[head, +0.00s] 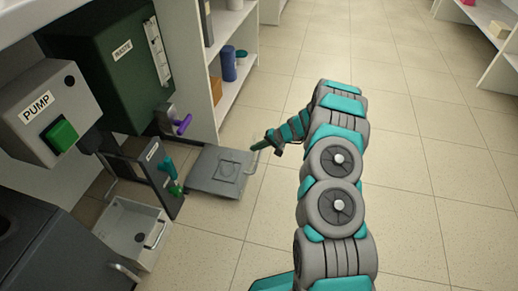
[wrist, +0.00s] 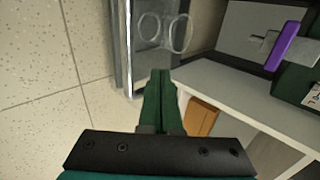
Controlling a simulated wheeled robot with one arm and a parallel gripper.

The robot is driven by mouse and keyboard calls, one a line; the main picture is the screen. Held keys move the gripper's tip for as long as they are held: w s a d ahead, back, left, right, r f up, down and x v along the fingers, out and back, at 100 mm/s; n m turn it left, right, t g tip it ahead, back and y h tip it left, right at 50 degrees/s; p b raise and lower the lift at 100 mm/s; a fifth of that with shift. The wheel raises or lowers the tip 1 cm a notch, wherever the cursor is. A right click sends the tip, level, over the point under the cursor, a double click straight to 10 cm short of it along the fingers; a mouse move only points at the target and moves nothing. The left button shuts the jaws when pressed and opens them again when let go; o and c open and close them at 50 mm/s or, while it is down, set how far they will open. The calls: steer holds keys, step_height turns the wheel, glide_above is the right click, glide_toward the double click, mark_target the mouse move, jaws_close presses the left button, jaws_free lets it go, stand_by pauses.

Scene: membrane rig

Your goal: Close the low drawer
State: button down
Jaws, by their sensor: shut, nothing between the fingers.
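A flat grey tray-like drawer (head: 212,182) sticks out low over the floor below the green cabinet, with a pale handle at its right end. It looks pulled out. In the wrist view its grey edge and a ringed inner surface (wrist: 160,48) show at the top. My gripper (head: 258,147) is shut and empty, at the drawer's outer right end near the handle. In the wrist view its green fingertips (wrist: 160,73) lie together at the drawer's near edge. I cannot tell whether they touch it.
A white open bin (head: 115,219) with a handle stands low at left, near a dark upright panel (head: 140,174) with green fittings. A purple lever (head: 183,124) sits above the drawer. A white shelf unit (head: 232,98) stands behind it. The tiled floor at right is clear.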

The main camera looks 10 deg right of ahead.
steer(key=w+a+b, duration=0.2)
steer(key=w+a, duration=0.3)
steer(key=a, duration=0.4)
steer(key=w+a+b, duration=0.3)
steer(key=w+a, duration=0.2)
steer(key=a, duration=0.5)
steer(key=shift+w, duration=0.15)
